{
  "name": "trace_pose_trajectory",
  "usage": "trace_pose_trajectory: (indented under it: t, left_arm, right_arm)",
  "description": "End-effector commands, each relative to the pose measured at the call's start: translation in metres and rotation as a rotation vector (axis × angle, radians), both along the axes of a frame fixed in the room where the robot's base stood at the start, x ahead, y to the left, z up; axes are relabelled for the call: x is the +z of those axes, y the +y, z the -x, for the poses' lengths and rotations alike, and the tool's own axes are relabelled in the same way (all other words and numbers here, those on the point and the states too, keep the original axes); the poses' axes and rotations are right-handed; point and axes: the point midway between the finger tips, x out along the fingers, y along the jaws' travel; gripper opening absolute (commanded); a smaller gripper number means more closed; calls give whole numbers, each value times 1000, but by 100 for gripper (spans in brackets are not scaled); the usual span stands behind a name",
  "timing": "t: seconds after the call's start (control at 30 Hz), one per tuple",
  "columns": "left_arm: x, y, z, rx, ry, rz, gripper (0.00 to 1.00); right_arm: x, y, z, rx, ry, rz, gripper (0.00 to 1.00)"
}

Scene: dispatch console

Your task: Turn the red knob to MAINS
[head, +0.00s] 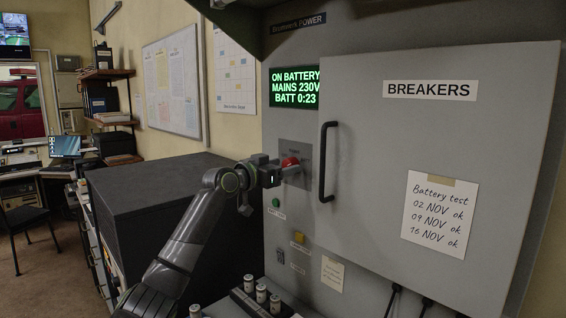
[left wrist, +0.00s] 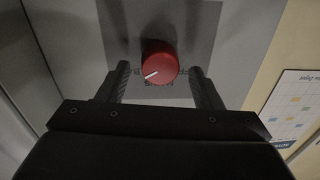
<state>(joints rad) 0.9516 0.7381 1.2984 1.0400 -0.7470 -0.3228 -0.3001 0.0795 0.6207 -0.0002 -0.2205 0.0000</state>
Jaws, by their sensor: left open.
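The red knob (head: 290,162) sits on a grey plate on the cabinet, left of the black door handle. In the left wrist view the red knob (left wrist: 160,66) is round, with a white pointer line toward the picture's lower left. Lettering around it is partly covered and hard to read. My left gripper (head: 279,170) is at the knob. In the left wrist view its two fingers (left wrist: 160,78) are open, one on each side of the knob, with gaps showing. The display (head: 295,87) reads ON BATTERY, MAINS 230V, BATT 0:23. My right gripper is not in view.
The BREAKERS door (head: 440,180) with its black handle (head: 327,162) is close to the right of the knob. A green button (head: 276,203) and a yellow switch (head: 299,238) are below. A dark cabinet (head: 150,205) stands left, behind my arm. Several small cylinders (head: 261,294) stand below.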

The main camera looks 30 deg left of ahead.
Motion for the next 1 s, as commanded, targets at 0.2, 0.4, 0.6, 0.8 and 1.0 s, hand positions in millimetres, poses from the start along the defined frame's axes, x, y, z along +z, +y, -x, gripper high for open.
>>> trace_pose_trajectory:
  t: [0.2,0.4,0.6,0.8,1.0]
  left_arm:
    - [-1,-2,-7,0,1,0,60]
    - [-1,-2,-7,0,1,0,60]
    - [-1,-2,-6,0,1,0,35]
    - [-1,-2,-6,0,1,0,15]
    - [0,-2,-6,0,8,20,15]
  right_arm:
    - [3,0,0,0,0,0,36]
    - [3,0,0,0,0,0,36]
    - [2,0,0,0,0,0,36]
    - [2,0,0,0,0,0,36]
    - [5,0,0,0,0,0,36]
